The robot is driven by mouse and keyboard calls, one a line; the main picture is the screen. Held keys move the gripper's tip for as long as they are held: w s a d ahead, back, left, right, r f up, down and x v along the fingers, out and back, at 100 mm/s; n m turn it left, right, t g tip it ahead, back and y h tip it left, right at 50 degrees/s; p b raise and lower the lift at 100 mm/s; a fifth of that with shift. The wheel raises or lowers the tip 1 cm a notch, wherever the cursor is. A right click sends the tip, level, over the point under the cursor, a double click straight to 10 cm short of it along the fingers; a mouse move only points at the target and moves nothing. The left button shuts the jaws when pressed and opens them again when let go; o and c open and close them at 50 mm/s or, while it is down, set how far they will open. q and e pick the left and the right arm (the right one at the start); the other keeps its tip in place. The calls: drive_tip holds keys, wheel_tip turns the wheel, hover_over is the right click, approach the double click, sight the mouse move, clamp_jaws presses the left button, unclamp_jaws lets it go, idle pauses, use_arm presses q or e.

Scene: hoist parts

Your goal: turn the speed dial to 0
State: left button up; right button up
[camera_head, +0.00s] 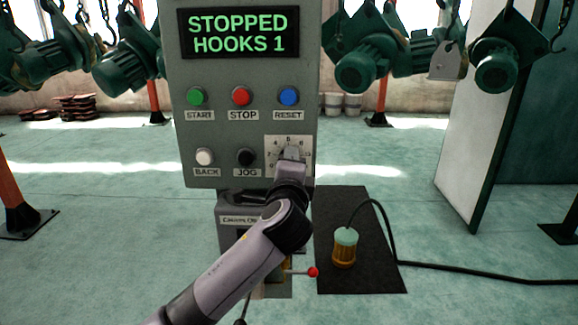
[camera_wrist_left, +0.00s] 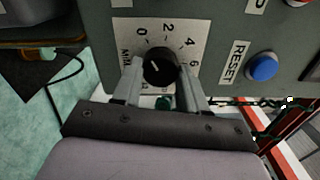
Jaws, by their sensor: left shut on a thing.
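The speed dial (camera_wrist_left: 160,67) is a round black knob on a white numbered plate (camera_wrist_left: 118,30), on the grey control panel. In the left wrist view a small pale mark shows on the knob's face, slanted toward the plate's left side; I cannot tell exactly which number it meets. The 0 stands above left of the knob there, then 2, 4 and 6 run to the right. My left gripper (camera_wrist_left: 161,82) is shut on the dial, one finger on each side. In the head view the gripper (camera_head: 288,155) hides most of the dial. My right gripper is not in view.
The display (camera_head: 238,33) reads STOPPED, HOOKS 1. The blue RESET button (camera_head: 289,96) sits just above the dial plate and the black JOG button (camera_head: 246,157) to its left. A red-tipped lever (camera_head: 313,272) is below. A corded device (camera_head: 345,248) stands on a black mat (camera_head: 335,210).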

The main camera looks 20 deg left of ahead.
use_arm(q)
drive_tip(key=shift+f, duration=0.1)
drive_tip(key=o, duration=1.1)
drive_tip(key=shift+c, duration=0.2)
drive_tip(key=shift+s, duration=0.1)
drive_tip(key=v, duration=0.7)
drive_tip(key=shift+b, duration=0.45)
